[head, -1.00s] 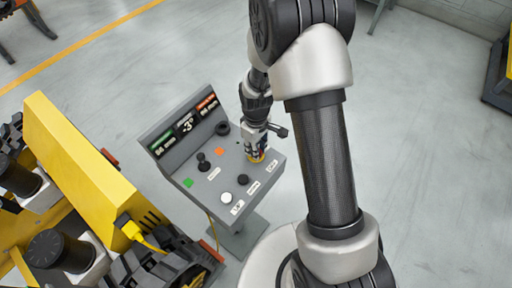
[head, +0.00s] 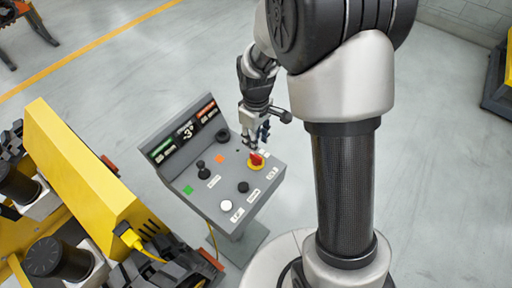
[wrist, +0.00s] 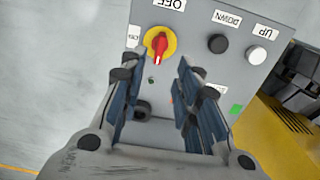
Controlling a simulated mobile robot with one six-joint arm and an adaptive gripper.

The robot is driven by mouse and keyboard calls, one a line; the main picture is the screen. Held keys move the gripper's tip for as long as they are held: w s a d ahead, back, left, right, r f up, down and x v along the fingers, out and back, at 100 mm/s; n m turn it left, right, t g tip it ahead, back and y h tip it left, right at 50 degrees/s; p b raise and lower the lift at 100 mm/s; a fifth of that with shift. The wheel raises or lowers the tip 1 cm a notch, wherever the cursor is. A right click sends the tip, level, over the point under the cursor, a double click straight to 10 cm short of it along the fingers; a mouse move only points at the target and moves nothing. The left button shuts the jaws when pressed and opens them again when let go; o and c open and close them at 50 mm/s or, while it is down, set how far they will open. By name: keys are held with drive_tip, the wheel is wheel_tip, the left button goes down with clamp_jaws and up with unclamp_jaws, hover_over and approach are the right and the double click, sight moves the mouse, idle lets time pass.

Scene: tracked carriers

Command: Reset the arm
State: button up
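My arm reaches over a grey control console. My gripper (head: 260,130) is above and behind the console's red rotary switch on a yellow plate (head: 256,161), apart from it. In the wrist view the gripper (wrist: 160,85) shows two blue-padded fingers spread apart with nothing between them. The red switch (wrist: 159,46) lies beyond the fingertips, its handle pointing along the picture's vertical, near the OFF label (wrist: 167,4). The console (head: 215,205) also carries a black joystick, a black button (head: 243,187) and a white button (head: 226,205).
The console's display panel (head: 183,130) reads -3° in the middle. A yellow tracked carrier (head: 85,180) stands close on the left, with a yellow cable (head: 150,246) plugged in. Open grey floor (head: 130,75) lies behind the console. Yellow equipment (head: 497,85) stands at the far right.

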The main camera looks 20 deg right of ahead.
drive_tip(key=shift+r, duration=1.1)
